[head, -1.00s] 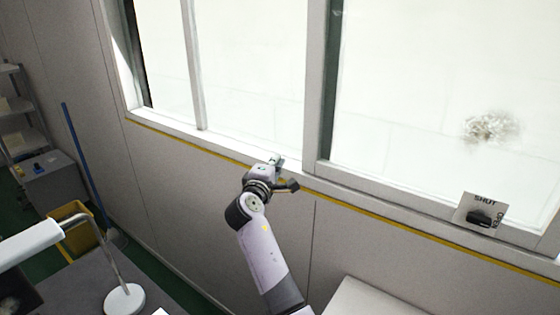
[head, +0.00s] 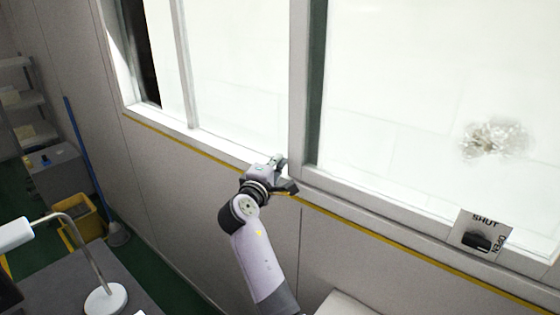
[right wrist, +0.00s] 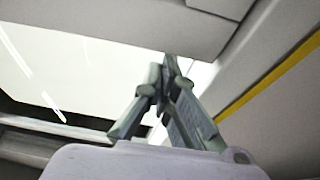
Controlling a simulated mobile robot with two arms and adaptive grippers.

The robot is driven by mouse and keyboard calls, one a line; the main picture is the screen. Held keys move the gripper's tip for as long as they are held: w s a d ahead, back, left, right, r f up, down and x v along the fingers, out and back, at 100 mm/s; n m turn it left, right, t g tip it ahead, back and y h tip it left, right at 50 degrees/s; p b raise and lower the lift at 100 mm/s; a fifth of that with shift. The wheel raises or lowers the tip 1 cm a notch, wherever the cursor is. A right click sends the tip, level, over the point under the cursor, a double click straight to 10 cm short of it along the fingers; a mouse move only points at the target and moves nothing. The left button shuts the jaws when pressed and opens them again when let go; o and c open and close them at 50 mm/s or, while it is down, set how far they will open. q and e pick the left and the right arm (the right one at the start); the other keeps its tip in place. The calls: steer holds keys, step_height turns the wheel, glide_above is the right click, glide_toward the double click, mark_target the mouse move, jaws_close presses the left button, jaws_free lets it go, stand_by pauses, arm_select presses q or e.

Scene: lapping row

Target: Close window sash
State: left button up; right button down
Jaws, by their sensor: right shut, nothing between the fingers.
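The window's large right sash (head: 299,90) has a grey frame and a clear pane with a smudge. A narrow upright (head: 184,65) divides the window to its left, and a dark strip shows near the left jamb. My right gripper (head: 279,163) is at the sill, just left of the sash's lower left corner. In the right wrist view its fingers (right wrist: 168,72) are shut and empty, their tips close to a pale frame part (right wrist: 150,20); I cannot tell whether they touch it. A SHUT/OPEN plate (head: 467,222) with a black knob (head: 477,242) is at lower right. My left gripper is out of view.
A yellow stripe (head: 400,250) runs along the wall below the sill (head: 225,148). At left are a lamp (head: 105,298) on a grey bench, a yellow bucket (head: 80,218), a blue-handled tool (head: 80,150) and shelves (head: 25,130). A pale surface (head: 343,304) is at the bottom.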

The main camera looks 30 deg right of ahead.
mark_target(292, 160)
steer(key=s+p, duration=0.1)
steer(key=s+d+p, duration=0.1)
steer(key=s, duration=0.1)
steer(key=shift+s, duration=0.2)
steer(key=shift+s+d, duration=0.1)
steer(key=shift+d, duration=0.05)
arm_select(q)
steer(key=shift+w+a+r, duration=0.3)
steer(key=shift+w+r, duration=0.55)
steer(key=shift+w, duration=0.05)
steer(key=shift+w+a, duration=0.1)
arm_select(e)
steer(key=shift+d, duration=0.1)
